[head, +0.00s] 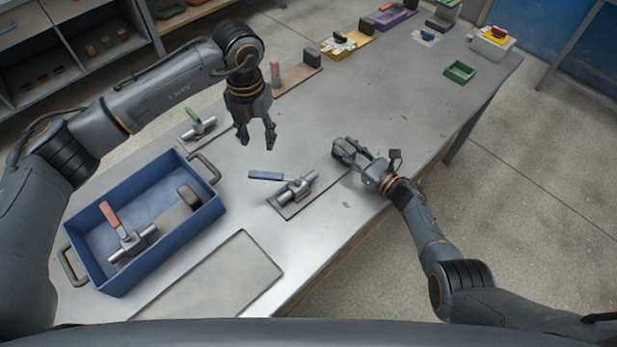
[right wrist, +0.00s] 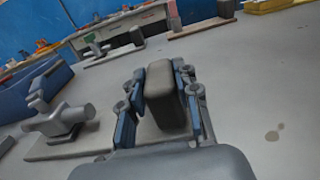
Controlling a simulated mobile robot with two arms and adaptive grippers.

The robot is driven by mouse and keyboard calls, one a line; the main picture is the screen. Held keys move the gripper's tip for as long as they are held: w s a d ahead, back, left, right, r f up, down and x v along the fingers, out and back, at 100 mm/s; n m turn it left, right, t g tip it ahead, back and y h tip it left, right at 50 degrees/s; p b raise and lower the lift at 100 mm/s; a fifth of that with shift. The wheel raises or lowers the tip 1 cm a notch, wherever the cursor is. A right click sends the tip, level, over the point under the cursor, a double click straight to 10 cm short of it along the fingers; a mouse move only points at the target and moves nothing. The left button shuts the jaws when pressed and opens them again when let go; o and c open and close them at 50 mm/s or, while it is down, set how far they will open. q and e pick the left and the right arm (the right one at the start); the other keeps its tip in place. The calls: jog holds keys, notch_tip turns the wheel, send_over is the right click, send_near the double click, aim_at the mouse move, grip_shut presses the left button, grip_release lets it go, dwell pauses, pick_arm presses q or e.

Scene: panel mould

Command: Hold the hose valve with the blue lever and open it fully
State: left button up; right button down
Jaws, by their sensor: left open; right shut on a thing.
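The hose valve (head: 297,188) is a grey metal pipe piece on a flat grey base plate (head: 290,209). Its blue lever (head: 266,176) points left, at an angle to the pipe rather than along it. A dark grip block (head: 341,149) stands at the right end of the plate. My right gripper (head: 349,151) is shut on this grip block (right wrist: 165,95), with a finger on each side in the right wrist view. The valve body (right wrist: 60,120) shows left of it there. My left gripper (head: 257,140) is open and empty, above the table behind the lever.
A blue crate (head: 75,240) at left holds a red-lever valve (head: 131,244). A green-lever valve (head: 199,126) lies behind the crate. A flat grey panel (head: 215,280) lies at the front. A red-handled piece on a brown board (head: 298,76) stands behind my left gripper.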

aim_at(263, 174)
pick_arm(q)
jog(key=f+m, duration=0.4)
jog(key=m, duration=0.1)
jog(key=f+m, duration=0.4)
jog(key=m, duration=0.1)
jog(key=f+m, duration=0.5)
jog(key=m, duration=0.1)
jog(key=shift+a, duration=0.2)
jog(key=shift+r, duration=0.1)
grip_shut()
